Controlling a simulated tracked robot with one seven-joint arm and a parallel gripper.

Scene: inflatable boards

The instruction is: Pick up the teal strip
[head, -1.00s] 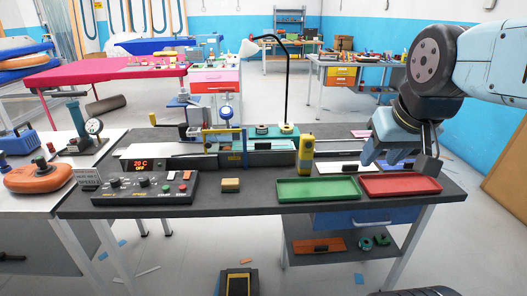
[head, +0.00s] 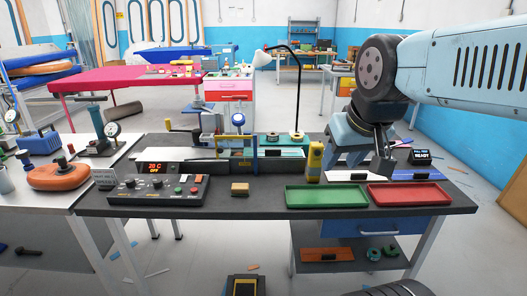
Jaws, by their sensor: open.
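My gripper (head: 362,168) is open over the right part of the dark workbench (head: 245,203), with its jaws pointing down. I see nothing between the jaws. A narrow teal surface (head: 288,153) shows at the back of the bench, left of my gripper, by the long machine. I cannot tell if it is the teal strip.
A green tray (head: 326,197) and a red tray (head: 409,195) lie along the front edge. A yellow upright device (head: 315,161) stands left of my gripper. A lamp (head: 297,95) rises behind the machine.

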